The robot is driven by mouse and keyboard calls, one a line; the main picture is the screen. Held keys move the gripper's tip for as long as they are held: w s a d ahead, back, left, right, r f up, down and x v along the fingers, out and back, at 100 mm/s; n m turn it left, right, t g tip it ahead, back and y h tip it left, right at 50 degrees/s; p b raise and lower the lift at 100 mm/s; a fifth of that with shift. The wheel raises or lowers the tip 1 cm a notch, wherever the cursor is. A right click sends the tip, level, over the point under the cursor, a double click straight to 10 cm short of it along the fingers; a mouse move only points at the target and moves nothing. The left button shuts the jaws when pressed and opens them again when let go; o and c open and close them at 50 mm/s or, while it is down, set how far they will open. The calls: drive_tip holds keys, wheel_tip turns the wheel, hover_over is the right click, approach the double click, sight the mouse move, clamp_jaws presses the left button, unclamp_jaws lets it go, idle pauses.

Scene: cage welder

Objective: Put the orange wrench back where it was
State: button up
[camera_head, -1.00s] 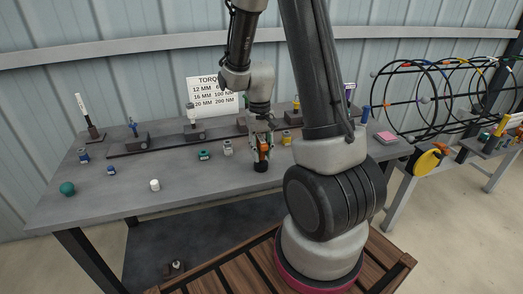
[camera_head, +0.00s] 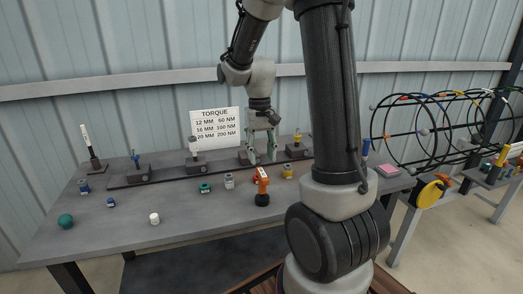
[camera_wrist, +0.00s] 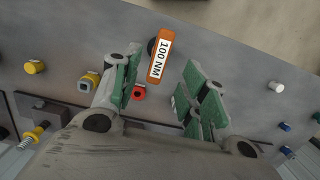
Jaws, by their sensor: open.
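The orange wrench (camera_head: 262,182) stands upright on its dark base on the grey table, toward the front edge. In the wrist view the orange wrench (camera_wrist: 160,56) shows its label reading 100 NM, beyond the fingertips and between their lines. My gripper (camera_head: 262,157) is open and empty, behind the wrench and apart from it, near the dark rail at the back. Its green-padded fingers (camera_wrist: 160,95) are spread wide in the wrist view.
A dark rail (camera_head: 163,178) with several fixtures runs along the back of the table. Small coloured parts stand around: a green ball (camera_head: 65,221), a white cylinder (camera_head: 154,218), a green nut (camera_head: 205,188), a yellow part (camera_head: 287,172). The front left tabletop is mostly clear.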

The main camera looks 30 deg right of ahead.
drive_tip(key=shift+r, duration=0.45)
drive_tip(key=s+a+r+n+t, duration=0.1)
drive_tip(key=s+r+t, duration=0.2)
drive_tip(key=s+r, duration=0.3)
drive_tip(key=s+a+r+n+t, duration=0.2)
drive_tip(key=s+r, duration=0.4)
drive_tip(key=s, duration=0.5)
drive_tip(key=shift+s+a+t, duration=0.15)
drive_tip(key=shift+s+t, duration=0.05)
drive_tip(key=shift+t, duration=0.2)
drive_tip(key=shift+r, duration=0.1)
idle(0.5)
